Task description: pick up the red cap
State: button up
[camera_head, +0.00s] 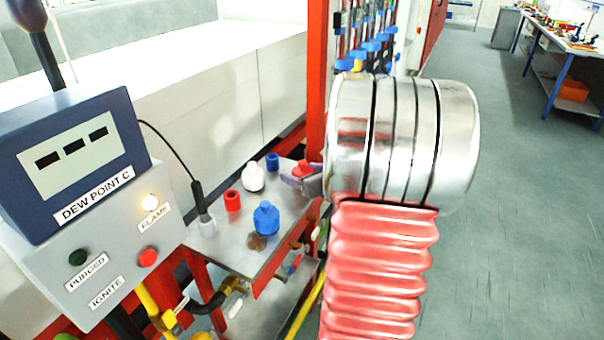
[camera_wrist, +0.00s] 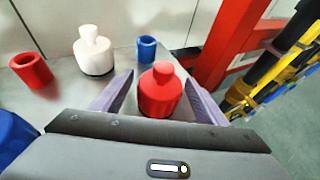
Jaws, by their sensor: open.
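The red cap (camera_wrist: 160,97), a squat cylinder with a round knob on top, stands upright on the metal shelf in the wrist view. My gripper (camera_wrist: 157,92) is open, with one purple-grey finger on each side of the cap. I see a gap on the left side; on the right the finger is close to it, and I cannot tell if it touches. In the head view the red cap (camera_head: 302,168) shows at the shelf's right end, its lower part hidden behind my gripper (camera_head: 303,182).
On the shelf (camera_head: 215,240) stand a white cap (camera_head: 253,177), a blue cap (camera_head: 266,217), a red ring (camera_head: 232,200) and a blue ring (camera_head: 272,162). A brown round piece (camera_head: 257,242) lies at the front. A red post (camera_wrist: 232,40) rises just behind the red cap's right.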

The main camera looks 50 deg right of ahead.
jog(key=shift+c, duration=0.3)
jog(key=c, duration=1)
jog(key=shift+c, duration=0.2)
notch_tip(320, 180, up, 10)
jog(key=shift+r, duration=0.1)
dwell(0.5)
